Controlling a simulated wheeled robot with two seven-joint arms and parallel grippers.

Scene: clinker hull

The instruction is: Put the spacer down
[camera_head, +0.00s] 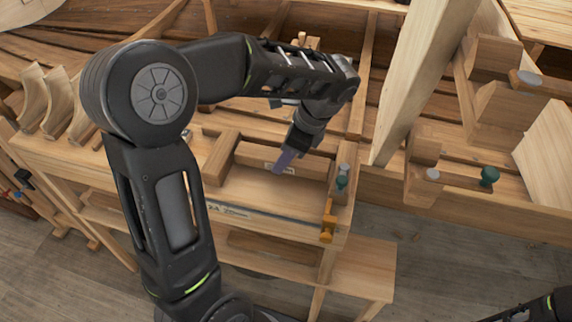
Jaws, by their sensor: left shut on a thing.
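My left gripper (292,150) reaches down over the wooden workbench (265,196), its dark fingers shut on a slim purple-grey piece, which looks like the spacer (283,162). The spacer slants down toward the bench, in front of a long wooden block with a small pale label. I cannot tell whether its lower end touches the block or the bench top. The fingers hide its upper end. My right gripper is out of view; only a dark part of my right arm shows in the lower right corner.
A ruler strip (262,214) runs along the bench's front edge. An orange clamp (328,222) and a green-topped item (342,181) are at the bench's right end. A tall timber (420,75) rises to the right. Curved wooden pieces (57,103) stand at left. Some bench top is bare.

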